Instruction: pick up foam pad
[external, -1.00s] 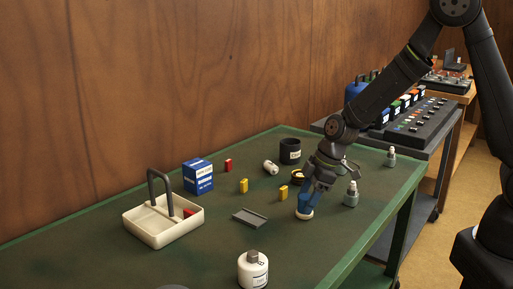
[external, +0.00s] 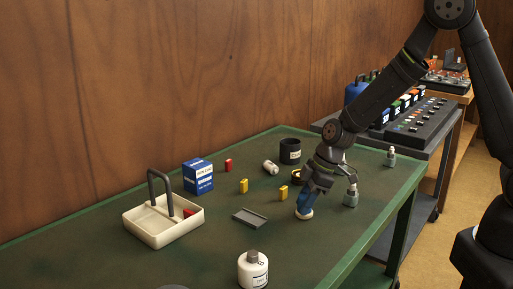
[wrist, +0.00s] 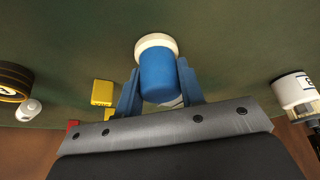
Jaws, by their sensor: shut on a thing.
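The foam pad (external: 304,213) is a round white pad under a blue cylindrical grip, at the right part of the green table in the external view. In the wrist view the white pad (wrist: 155,41) shows beyond the blue grip (wrist: 158,72). My gripper (external: 309,193) is above it, pointing down at a tilt. In the wrist view my gripper (wrist: 158,82) has one blue finger on each side of the grip and is shut on it. The pad is at or very near the tabletop; I cannot tell whether it touches.
A grey tray (external: 250,217) and yellow blocks (external: 283,192) lie to the left. A black cup (external: 290,151) stands behind, a small bottle (external: 351,196) to the right, and a white bottle (external: 253,270) in front. A cream caddy (external: 160,236) is far left. Table front right is clear.

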